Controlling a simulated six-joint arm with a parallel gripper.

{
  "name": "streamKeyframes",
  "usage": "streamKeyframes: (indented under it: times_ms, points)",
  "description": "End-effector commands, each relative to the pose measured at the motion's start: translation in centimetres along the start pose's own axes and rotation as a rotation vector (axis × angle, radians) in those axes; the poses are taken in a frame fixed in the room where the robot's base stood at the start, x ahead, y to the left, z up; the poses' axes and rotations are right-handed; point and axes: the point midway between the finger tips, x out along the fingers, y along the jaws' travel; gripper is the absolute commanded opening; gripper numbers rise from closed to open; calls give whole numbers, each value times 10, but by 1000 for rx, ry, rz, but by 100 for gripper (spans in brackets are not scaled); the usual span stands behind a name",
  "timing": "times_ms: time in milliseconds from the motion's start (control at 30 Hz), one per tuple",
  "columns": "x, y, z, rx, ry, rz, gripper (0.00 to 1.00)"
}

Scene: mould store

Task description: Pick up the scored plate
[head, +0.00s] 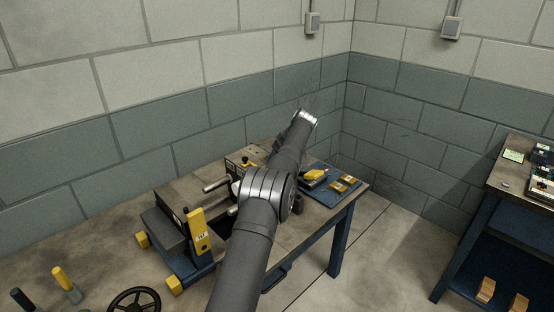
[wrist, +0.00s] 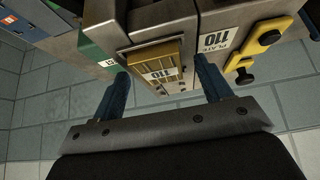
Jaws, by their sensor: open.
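In the wrist view, a yellow plate with parallel grooves (wrist: 158,58) is set in the front of a grey metal block (wrist: 150,18). Its white label reads 110, upside down in the picture. I take it as the scored plate, though I cannot be sure. My gripper (wrist: 163,72) is open, with one blue finger on each side of the plate. The fingertips look close to it, but I cannot tell whether they touch. In the head view, my arm hides the gripper and I cannot make out this plate.
A green-fronted block (wrist: 98,55) is at left. In the head view, a blue tray (head: 322,198) holds yellow pieces. A yellow-levered machine (head: 199,232) stands left of my arm.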

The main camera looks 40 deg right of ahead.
Motion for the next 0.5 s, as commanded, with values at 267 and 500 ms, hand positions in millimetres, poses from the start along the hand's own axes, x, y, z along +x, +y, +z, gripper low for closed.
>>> streamKeyframes:
  times_ms: [267,500]
  points:
    - [0,0,0,0,0,0,49]
    - [-1,0,-1,-1,2,1,7]
